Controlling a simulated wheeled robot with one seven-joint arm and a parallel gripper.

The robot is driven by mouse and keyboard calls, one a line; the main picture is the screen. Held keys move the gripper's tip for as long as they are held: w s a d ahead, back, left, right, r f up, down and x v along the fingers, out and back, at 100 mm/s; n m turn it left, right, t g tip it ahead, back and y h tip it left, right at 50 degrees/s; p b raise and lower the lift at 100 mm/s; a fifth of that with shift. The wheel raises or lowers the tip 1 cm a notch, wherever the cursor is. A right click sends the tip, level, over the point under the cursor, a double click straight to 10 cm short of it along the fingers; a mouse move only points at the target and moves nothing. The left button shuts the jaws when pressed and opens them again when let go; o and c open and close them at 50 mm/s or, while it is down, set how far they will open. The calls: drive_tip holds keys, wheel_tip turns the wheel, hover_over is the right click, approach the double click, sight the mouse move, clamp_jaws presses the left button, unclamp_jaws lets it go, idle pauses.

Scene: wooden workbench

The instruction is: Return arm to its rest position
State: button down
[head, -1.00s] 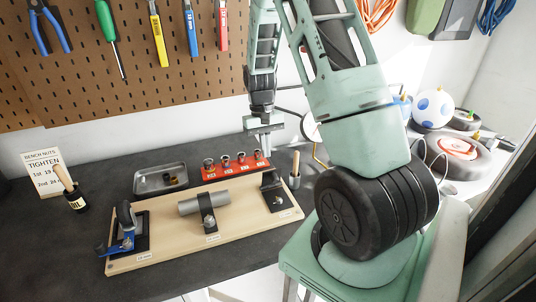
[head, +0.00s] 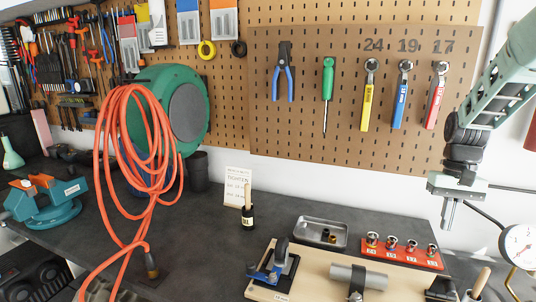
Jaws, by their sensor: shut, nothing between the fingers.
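My gripper (head: 447,224) is at the right of the head view, pointing down with its fingers shut and empty. It hangs above the bench, behind and to the right of the red socket rail (head: 402,252), apart from it as far as I can tell. My green arm comes down to it from the upper right corner. Its upper part is outside the picture.
A wooden board (head: 312,284) with clamps and a grey cylinder (head: 358,275) lies at the front. A metal tray (head: 320,233), an oil bottle (head: 248,218) and a sign (head: 238,187) stand behind. A gauge (head: 520,245) is at right. An orange hose (head: 125,165) hangs left.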

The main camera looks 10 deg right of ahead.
drive_tip(key=s+a+n+b, duration=0.25)
drive_tip(key=a+n, duration=0.35)
drive_tip(key=a, duration=1.7)
drive_tip(key=s+a+f+n+t+b, duration=0.1)
drive_tip(key=s+a+n, duration=0.6)
drive_tip(key=s+a, duration=0.7)
drive_tip(key=s+f+t, duration=0.1)
drive_tip(key=s+f, duration=0.1)
drive_tip(key=shift+s+a+h+b, duration=0.15)
drive_tip(key=shift+s+h+b, duration=0.15)
